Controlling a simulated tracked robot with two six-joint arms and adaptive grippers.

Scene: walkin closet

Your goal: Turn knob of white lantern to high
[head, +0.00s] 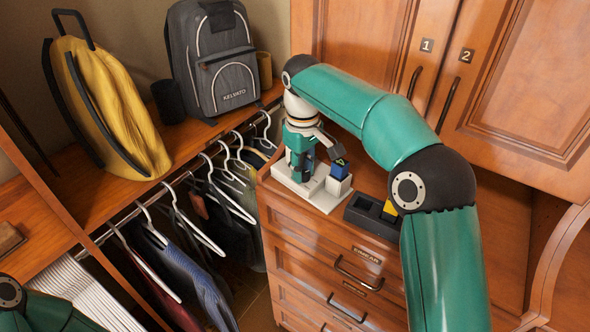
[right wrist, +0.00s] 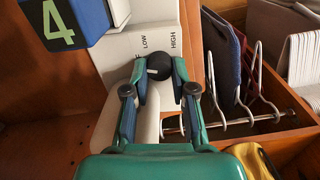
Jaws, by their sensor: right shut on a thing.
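The white lantern (head: 327,199) stands on top of the wooden dresser, partly hidden behind my right gripper (head: 308,160). In the right wrist view its white face (right wrist: 150,28) carries the printed words LOW and HIGH, and a third label partly hidden. A round black knob (right wrist: 158,64) with a small white mark sits below these words. My right gripper (right wrist: 159,80) has its two fingers on either side of the knob, shut on it. The mark is on the knob's lower left; I cannot tell which label it points to. My left gripper is out of view.
A black tray (head: 372,216) lies on the dresser to the right. A grey backpack (head: 217,65) and yellow bag (head: 118,105) stand on the shelf, above hanging clothes (head: 190,270).

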